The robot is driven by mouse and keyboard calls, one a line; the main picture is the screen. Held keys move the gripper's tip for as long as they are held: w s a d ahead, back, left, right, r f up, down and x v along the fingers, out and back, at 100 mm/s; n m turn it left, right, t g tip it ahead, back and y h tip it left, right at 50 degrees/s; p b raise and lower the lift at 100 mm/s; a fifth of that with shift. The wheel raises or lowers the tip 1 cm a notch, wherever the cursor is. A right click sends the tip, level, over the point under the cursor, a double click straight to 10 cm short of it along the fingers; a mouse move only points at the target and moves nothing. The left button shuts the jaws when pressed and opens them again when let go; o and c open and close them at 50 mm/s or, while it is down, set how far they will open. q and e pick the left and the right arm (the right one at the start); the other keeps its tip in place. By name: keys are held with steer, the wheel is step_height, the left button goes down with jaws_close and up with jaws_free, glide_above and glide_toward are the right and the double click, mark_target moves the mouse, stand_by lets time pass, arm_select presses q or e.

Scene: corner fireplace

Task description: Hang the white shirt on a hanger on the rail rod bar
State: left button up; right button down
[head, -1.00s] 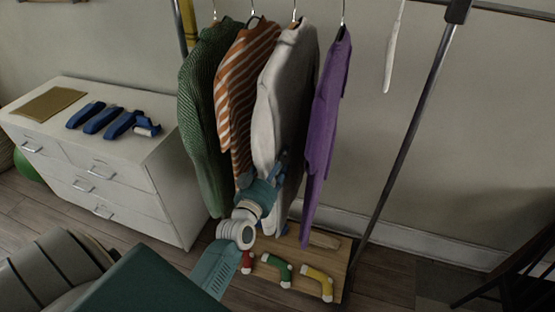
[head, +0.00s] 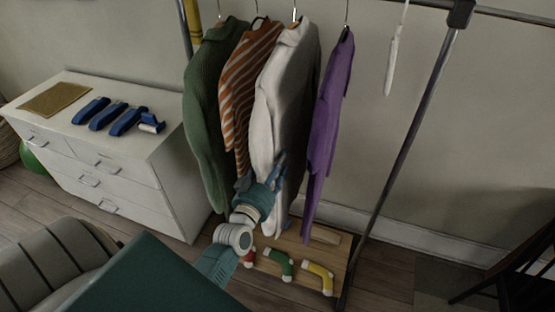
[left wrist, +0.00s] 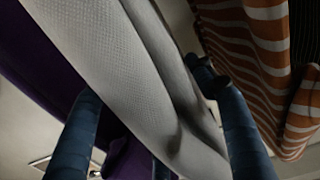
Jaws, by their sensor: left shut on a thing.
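The white shirt (head: 285,90) hangs among other clothes, its hanger hook (head: 295,12) running up out of the head view. The purple garment (head: 328,110) is on its right and the orange striped one (head: 248,75) on its left. My left gripper (head: 262,172) is at the lower front of the white shirt. In the left wrist view my left gripper (left wrist: 157,95) has its fingers on either side of the white cloth (left wrist: 120,70), shut on it. The rail right above the shirt is out of frame; a part of the rail bar (head: 510,12) shows at upper right. My right gripper is not in view.
A green sweater (head: 205,110) hangs at the left end. A white empty hanger (head: 395,60) hangs right of the purple garment. A white dresser (head: 120,190) stands at left, a wooden shelf board (head: 325,250) with socks lies below, and a dark chair (head: 520,265) is at right.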

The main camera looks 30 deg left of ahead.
arm_select(q)
steer(key=shift+r, duration=0.1)
steer(key=shift+p+v, duration=1.15)
steer(key=shift+v, duration=2.25)
steer(key=shift+s+d, duration=0.1)
steer(key=shift+d, duration=0.05)
